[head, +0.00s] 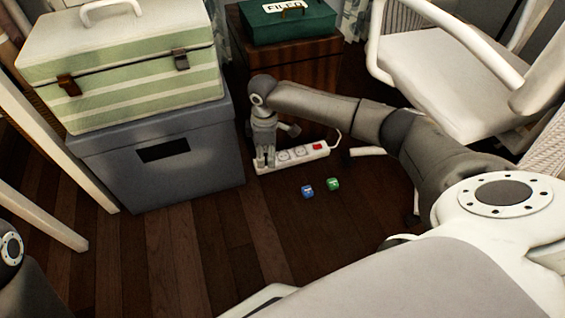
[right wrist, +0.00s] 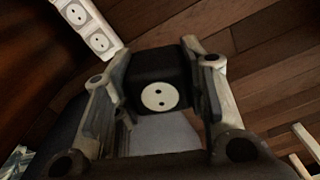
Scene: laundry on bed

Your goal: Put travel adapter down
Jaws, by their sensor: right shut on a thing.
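The travel adapter (right wrist: 158,75) is a black block with a round white two-hole socket face. In the right wrist view it sits between the two fingers of my right gripper, which is shut on it. In the head view my right gripper (head: 264,160) points down at the left end of a white power strip, beside the grey box. The adapter cannot be made out there, and I cannot tell whether it touches anything below. My left gripper is not in view; only a bit of my left arm shows at the lower left.
The white power strip (head: 290,155) with a red switch lies on the dark wooden floor (head: 215,245). A blue cube (head: 307,191) and a green cube (head: 333,183) lie before it. A grey box (head: 160,185) stands left, a brown cabinet (head: 300,75) behind, a white chair (head: 430,80) right.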

